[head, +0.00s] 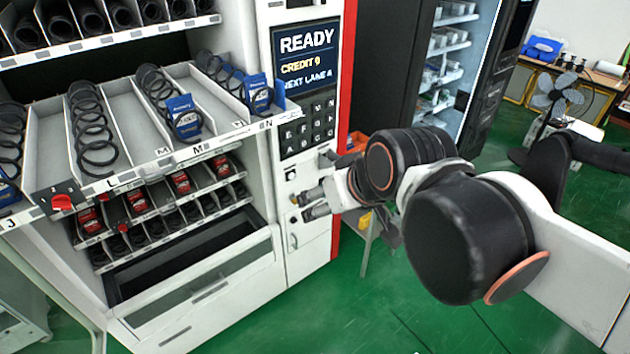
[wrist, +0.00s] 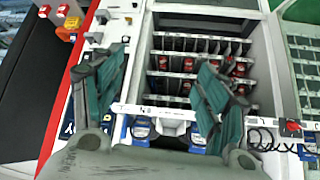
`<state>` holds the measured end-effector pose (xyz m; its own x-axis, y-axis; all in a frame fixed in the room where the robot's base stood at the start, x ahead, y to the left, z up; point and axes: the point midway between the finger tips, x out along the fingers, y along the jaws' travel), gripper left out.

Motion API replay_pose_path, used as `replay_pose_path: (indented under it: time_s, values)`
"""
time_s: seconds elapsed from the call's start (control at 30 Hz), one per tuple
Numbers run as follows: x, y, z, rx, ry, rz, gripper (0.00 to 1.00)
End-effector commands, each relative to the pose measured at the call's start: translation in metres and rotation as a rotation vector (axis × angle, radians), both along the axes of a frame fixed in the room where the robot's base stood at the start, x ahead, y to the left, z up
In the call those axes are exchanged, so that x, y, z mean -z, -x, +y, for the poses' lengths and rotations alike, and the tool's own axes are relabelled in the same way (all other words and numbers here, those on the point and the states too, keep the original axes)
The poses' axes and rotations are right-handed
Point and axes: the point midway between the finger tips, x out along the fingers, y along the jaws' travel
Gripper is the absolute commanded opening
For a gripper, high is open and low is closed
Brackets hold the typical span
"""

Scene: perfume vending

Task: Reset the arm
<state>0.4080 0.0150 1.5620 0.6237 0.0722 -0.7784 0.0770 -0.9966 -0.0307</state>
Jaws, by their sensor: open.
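My gripper (head: 304,206) is in front of the white vending machine's right-hand panel, below the keypad (head: 308,129) and close to the panel's lower fittings. Contact with them cannot be told. In the wrist view my gripper (wrist: 160,64) has its two teal-padded fingers spread wide, with nothing held between them. The vending machine's shelves (wrist: 198,45) show behind and between the fingers. My arm reaches in from the right of the head view.
The display (head: 306,53) reads READY and CREDIT 0. A pulled-out shelf (head: 130,122) with black coils and blue packs juts out left of my gripper. Red packs (head: 180,183) sit on lower shelves. A dark cabinet (head: 400,60) stands behind my arm. Green floor is clear below.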

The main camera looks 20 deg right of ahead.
Motion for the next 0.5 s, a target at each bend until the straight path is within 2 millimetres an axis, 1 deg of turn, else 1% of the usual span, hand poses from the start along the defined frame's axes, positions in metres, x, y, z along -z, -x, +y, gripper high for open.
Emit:
replay_pose_path:
  time_s: [0.03,0.1,0.2,0.3,0.5]
  values:
    - [0.01,0.014,-0.004,0.019,0.01,0.017,0.68]
    - [0.02,0.028,-0.009,0.047,0.021,0.038,0.68]
    - [0.028,0.038,-0.013,0.069,0.031,0.053,0.68]
    - [0.03,0.041,-0.015,0.077,0.035,0.059,0.68]
    - [0.029,0.041,-0.015,0.077,0.034,0.058,0.68]
